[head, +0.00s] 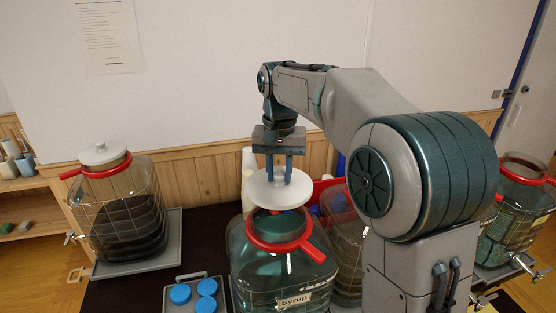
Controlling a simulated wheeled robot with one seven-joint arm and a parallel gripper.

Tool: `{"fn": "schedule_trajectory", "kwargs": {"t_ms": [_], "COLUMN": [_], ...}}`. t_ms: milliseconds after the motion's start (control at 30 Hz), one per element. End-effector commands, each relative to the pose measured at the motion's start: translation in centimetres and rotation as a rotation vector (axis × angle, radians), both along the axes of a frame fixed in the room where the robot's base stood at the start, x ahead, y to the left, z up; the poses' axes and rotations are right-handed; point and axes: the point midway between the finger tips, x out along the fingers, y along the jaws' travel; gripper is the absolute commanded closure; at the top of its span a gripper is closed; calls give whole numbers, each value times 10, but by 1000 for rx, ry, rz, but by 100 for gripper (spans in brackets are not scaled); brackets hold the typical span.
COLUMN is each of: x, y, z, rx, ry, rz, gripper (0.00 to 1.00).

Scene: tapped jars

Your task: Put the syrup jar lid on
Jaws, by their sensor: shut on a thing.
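The syrup jar (280,270) is a large clear jar with a red collar (262,241) and a "Syrup" label, in the middle front of the head view. The lid (267,191) is a white disc. My gripper (279,179) points down and is shut on the lid's top, where the fingers hide the knob. The lid is held over the jar's mouth, looking slightly tilted and apart from the red collar. My gripper is above the jar. My arm hides part of the area to the right.
A jar with a white lid (101,154) stands on a grey tray at the left. A small tray (173,308) with blue caps is in front. Another jar (348,240) stands close right of the syrup jar, and one (510,215) stands far right. A wall is behind.

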Motion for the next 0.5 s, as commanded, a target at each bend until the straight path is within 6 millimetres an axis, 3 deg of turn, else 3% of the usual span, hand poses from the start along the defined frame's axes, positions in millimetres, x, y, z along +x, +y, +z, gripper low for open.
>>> {"fn": "schedule_trajectory", "kwargs": {"t_ms": [500], "x": [-1], "y": [-1], "z": [2], "rx": [0], "ry": [-1], "rz": [-47], "gripper": [96]}}
